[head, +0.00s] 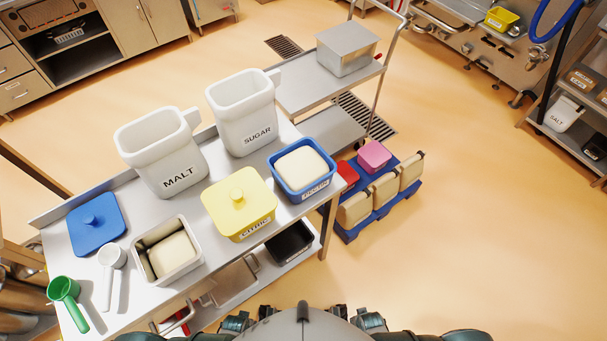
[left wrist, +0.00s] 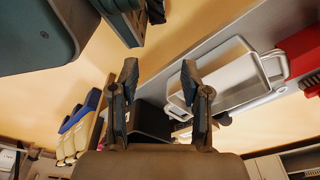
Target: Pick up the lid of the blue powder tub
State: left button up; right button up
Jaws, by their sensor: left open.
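The square blue lid (head: 97,228) with a round knob lies flat at the left end of the steel table. The blue tub (head: 302,190) stands uncovered at the table's right end, with pale powder inside and a label that seems to read PECTIN. My left gripper (left wrist: 160,82) is open and empty in the left wrist view, with nothing between its fingers. It is apart from the lid, which does not show in that view. My right gripper cannot be made out in either view.
On the steel table (head: 140,285), a white scoop (head: 110,262), a green scoop (head: 66,292) and an open powder bin (head: 168,250) stand near the lid. A yellow lidded tub (head: 238,205) and the MALT (head: 163,160) and SUGAR (head: 243,115) bins stand further right. Sacks lie on a blue pallet (head: 350,234).

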aim_at(93, 225)
jog(key=u, duration=1.95)
